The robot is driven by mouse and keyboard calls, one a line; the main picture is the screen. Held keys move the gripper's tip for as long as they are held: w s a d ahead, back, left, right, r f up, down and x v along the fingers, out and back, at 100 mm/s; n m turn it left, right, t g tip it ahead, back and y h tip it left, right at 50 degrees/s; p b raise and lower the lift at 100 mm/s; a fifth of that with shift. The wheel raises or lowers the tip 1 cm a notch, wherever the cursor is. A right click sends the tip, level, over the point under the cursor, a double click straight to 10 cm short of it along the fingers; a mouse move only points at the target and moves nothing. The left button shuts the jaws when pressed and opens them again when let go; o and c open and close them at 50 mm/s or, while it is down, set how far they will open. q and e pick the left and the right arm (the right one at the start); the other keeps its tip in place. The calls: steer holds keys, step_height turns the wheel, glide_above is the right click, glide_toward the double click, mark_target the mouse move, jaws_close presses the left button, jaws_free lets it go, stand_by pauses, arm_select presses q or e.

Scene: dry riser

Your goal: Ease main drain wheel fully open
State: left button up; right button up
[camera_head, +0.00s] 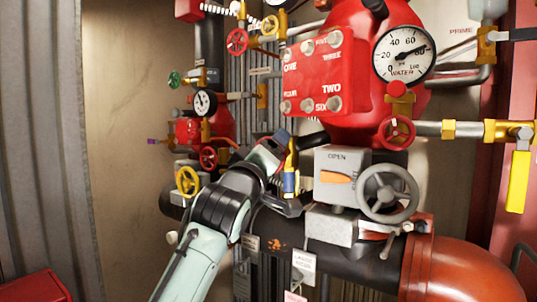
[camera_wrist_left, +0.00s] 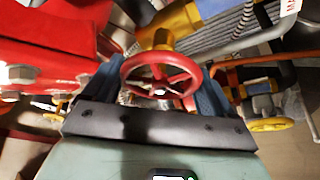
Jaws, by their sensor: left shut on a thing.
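A red spoked handwheel (camera_wrist_left: 160,82) with a brass stem shows in the left wrist view. I take it as the main drain wheel, though I can read no full label on it. My left gripper (camera_wrist_left: 158,86) is shut on this wheel, with one blue-grey finger at each side of the rim. In the head view my left arm reaches up from the bottom to the pipework in the middle. My right gripper is not in view.
A grey handwheel (camera_head: 388,193) on a box marked OPEN (camera_head: 340,160) is right of my wrist. A yellow wheel (camera_head: 187,181) and a small red wheel (camera_head: 208,157) are left. A dial gauge (camera_head: 404,54) sits above right. Corrugated wall stands far left.

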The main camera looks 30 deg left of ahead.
arm_select(q)
steer(key=shift+n, duration=0.3)
steer(key=o, duration=0.8)
steer(key=shift+o, duration=0.2)
steer(key=shift+s, duration=0.1)
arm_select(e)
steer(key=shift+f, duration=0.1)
arm_select(q)
steer(key=shift+s+d+f+b, duration=0.1)
steer(key=shift+s+f+b, duration=0.15)
steer(key=shift+b, duration=0.15)
steer(key=b+v, duration=0.9)
steer(key=v, duration=0.3)
steer(key=shift+s+r, duration=0.2)
steer(key=shift+s, duration=0.2)
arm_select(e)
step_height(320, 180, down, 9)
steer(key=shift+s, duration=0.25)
